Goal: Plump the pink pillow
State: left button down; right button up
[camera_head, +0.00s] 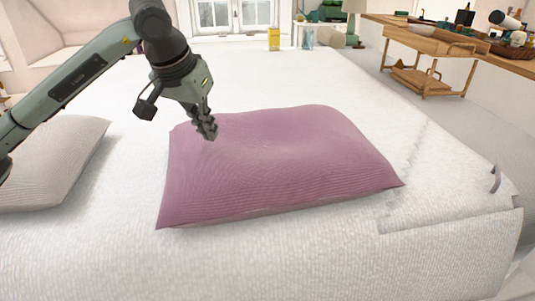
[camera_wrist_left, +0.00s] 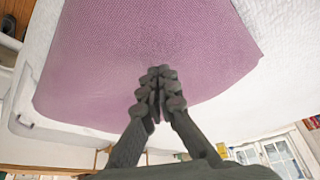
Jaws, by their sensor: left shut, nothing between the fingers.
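The pink pillow (camera_head: 285,160) lies flat on the white bed (camera_head: 330,255), in the middle of the head view, with a shallow dip in its top. My left gripper (camera_head: 208,132) points down over the pillow's far left part, its fingers shut and empty. In the left wrist view the closed fingers (camera_wrist_left: 160,88) overlap the pink pillow (camera_wrist_left: 150,45). I cannot tell whether the fingertips touch the cloth. My right gripper is in neither view.
A light grey pillow (camera_head: 55,160) lies on the bed at the left, partly behind my left arm. A wooden bench (camera_head: 430,40) with several items stands at the upper right. A window (camera_head: 230,14) is at the back. The bed in front of the pink pillow is clear.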

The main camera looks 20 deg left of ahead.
aim_at(214, 150)
pick_arm(q)
jog(key=shift+f, duration=0.15)
dwell(0.4)
jog(key=shift+f+b, duration=1.35)
jog(key=shift+f, duration=0.05)
jog(key=shift+r+p, duration=1.2)
jog(key=shift+r, duration=0.25)
jog(key=shift+f, duration=0.25)
jog(key=shift+f+b, duration=1.1)
jog(key=shift+b, duration=0.1)
jog(key=shift+r, duration=0.1)
